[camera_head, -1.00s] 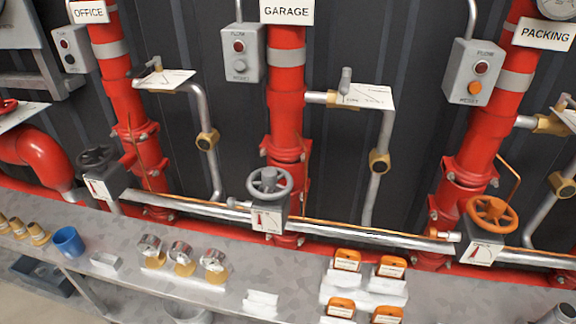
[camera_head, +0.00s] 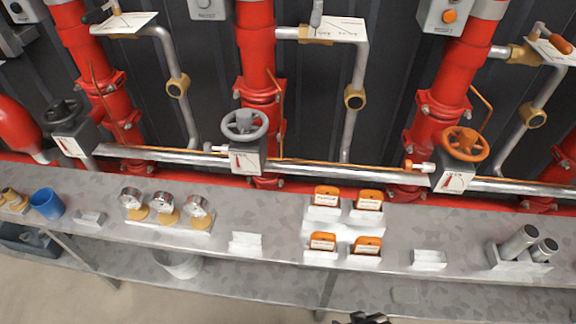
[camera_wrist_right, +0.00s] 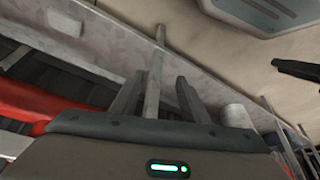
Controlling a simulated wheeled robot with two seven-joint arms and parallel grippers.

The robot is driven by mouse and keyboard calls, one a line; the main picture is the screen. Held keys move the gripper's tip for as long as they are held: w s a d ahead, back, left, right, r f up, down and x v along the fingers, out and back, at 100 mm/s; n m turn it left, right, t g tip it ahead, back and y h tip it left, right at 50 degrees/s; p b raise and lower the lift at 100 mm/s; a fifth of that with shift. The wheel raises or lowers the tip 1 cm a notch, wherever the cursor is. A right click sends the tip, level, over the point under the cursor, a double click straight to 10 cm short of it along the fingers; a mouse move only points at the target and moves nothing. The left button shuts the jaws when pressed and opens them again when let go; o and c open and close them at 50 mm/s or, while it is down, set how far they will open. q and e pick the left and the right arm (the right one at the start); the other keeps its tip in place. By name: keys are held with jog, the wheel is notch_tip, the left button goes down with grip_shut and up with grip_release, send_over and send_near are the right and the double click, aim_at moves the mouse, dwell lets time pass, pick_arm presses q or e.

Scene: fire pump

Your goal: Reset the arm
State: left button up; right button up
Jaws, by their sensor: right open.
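My right gripper is open and empty in the right wrist view (camera_wrist_right: 158,80), its two fingers apart with the bench edge behind them. In the head view a small dark gripper part (camera_head: 364,318) shows at the bottom edge, in front of the bench; I cannot tell surely which arm it is. My left gripper is not clearly in view. The grey handwheel (camera_head: 245,126), the orange handwheel (camera_head: 466,144) and the black handwheel (camera_head: 64,111) sit on the pipe behind the bench, with no gripper near them.
The grey bench (camera_head: 285,216) carries orange tags (camera_head: 326,196), gauges (camera_head: 166,206), a blue cup (camera_head: 47,203) and grey cylinders (camera_head: 519,243). Red pipes (camera_head: 256,60) stand behind. A bucket (camera_head: 178,263) is below. Floor in front is clear.

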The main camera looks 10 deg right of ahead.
notch_tip(320, 180, down, 18)
jog(key=s+a+t, duration=0.1)
jog(key=s+a, duration=0.1)
jog(key=s, duration=0.1)
jog(key=shift+a+t+y, duration=0.15)
jog(key=shift+t+y, duration=0.15)
jog(key=shift+y, duration=0.1)
